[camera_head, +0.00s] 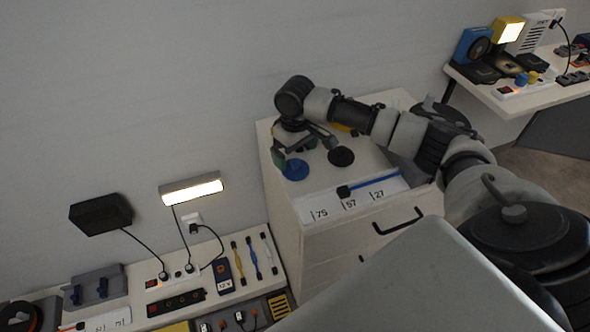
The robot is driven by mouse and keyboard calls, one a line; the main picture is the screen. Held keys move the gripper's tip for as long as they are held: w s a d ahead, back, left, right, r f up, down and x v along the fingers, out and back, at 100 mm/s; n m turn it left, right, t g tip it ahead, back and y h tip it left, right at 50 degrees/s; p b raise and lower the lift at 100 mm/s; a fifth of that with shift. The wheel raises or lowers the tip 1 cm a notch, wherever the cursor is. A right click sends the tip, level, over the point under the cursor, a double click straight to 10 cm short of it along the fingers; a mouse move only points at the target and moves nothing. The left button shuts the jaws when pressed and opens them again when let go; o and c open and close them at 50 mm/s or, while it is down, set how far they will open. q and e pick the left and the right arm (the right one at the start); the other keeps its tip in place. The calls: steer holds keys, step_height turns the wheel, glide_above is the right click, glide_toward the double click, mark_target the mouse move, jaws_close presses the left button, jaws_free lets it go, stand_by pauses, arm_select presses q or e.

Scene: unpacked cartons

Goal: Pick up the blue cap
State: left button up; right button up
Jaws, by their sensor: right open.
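The blue cap (295,170) is a flat, round blue disc on the white cabinet top (285,198), near its left edge. My right gripper (304,147) is open just above and behind the blue cap, with its fingers pointing down. I see nothing held between its fingers. Whether a finger touches the cap cannot be told. My left gripper is not in view.
A black disc (341,156) lies right of the blue cap. A green piece (280,160) and a yellow piece (343,127) show partly near my gripper. A blue-handled tool (373,184) lies at the cabinet's front, by a numbered strip. A wall is behind.

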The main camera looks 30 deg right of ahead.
mark_target(295, 162)
steer(key=shift+s+a+f, duration=0.1)
steer(key=shift+a+f, duration=0.05)
steer(key=shift+f, duration=0.5)
step_height(295, 162, down, 4)
steer(key=shift+f, duration=0.15)
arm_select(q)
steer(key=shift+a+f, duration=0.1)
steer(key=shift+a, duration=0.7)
arm_select(e)
steer(key=shift+c, duration=0.3)
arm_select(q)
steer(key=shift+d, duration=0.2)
arm_select(e)
steer(key=c, duration=0.8)
